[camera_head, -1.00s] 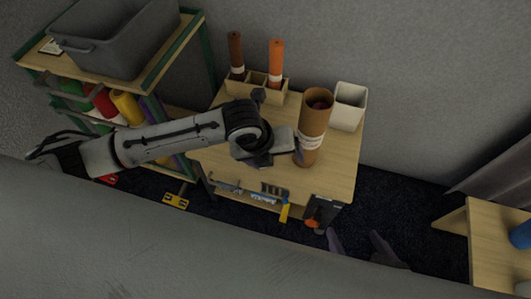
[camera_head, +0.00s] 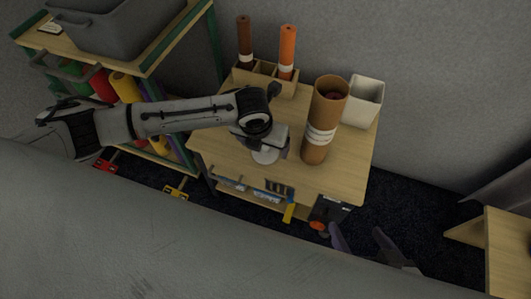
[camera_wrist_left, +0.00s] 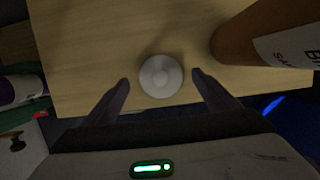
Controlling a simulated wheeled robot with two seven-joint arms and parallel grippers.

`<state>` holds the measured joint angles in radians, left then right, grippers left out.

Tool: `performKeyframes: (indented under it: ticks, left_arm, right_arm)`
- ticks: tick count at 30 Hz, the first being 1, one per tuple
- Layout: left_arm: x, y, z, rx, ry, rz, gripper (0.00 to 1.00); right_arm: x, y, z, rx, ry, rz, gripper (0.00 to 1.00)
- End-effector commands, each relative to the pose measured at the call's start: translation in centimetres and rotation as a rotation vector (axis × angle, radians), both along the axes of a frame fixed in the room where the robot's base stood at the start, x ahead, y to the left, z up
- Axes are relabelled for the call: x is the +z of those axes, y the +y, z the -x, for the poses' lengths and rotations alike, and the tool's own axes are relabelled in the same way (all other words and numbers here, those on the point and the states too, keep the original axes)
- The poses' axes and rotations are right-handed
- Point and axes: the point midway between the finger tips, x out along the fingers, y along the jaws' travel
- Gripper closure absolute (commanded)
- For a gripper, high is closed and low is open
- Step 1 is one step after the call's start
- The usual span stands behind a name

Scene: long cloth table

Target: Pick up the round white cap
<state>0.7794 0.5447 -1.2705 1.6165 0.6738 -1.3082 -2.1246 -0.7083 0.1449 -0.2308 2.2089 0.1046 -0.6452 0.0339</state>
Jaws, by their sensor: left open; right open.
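The round white cap (camera_head: 265,155) lies on the wooden table top, left of the tall brown tube. My left gripper (camera_head: 278,150) is over it, partly hiding it in the head view. In the left wrist view the cap (camera_wrist_left: 161,76) shows as a white disc with a raised middle. The open left fingers (camera_wrist_left: 160,80) appear on either side of it, with a gap on each side. Their height above the table is hard to tell. My right gripper (camera_head: 359,236) is open and empty, low in front of the table's right side.
The brown tube (camera_head: 325,115) with a white label stands close to the right of my left gripper. A white square bin (camera_head: 362,100) and a wooden holder (camera_head: 265,77) with two upright rolls stand behind. A shelf with a grey tub (camera_head: 130,25) is at left.

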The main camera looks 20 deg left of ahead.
Motion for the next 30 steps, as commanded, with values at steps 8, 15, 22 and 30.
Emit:
performKeyframes:
  ticks: [8,15,22,30]
  left_arm:
    - [-1.39,-0.06,-0.48,-0.001,-0.002,0.0,0.19]
    - [-1.34,-0.07,-0.47,-0.001,-0.002,0.001,0.41]
    - [-1.33,-0.06,-0.47,-0.001,-0.002,0.001,0.63]
    - [-1.14,-0.07,-0.5,-0.001,-0.003,0.001,0.63]
  right_arm:
    - [-0.61,0.42,-0.11,0.018,0.022,0.002,0.24]
    - [-0.63,0.4,-0.1,0.018,0.022,0.003,0.24]
    - [-0.62,0.4,-0.12,0.018,0.021,0.002,0.24]
    - [-0.52,0.4,-0.14,0.017,0.021,0.001,0.24]
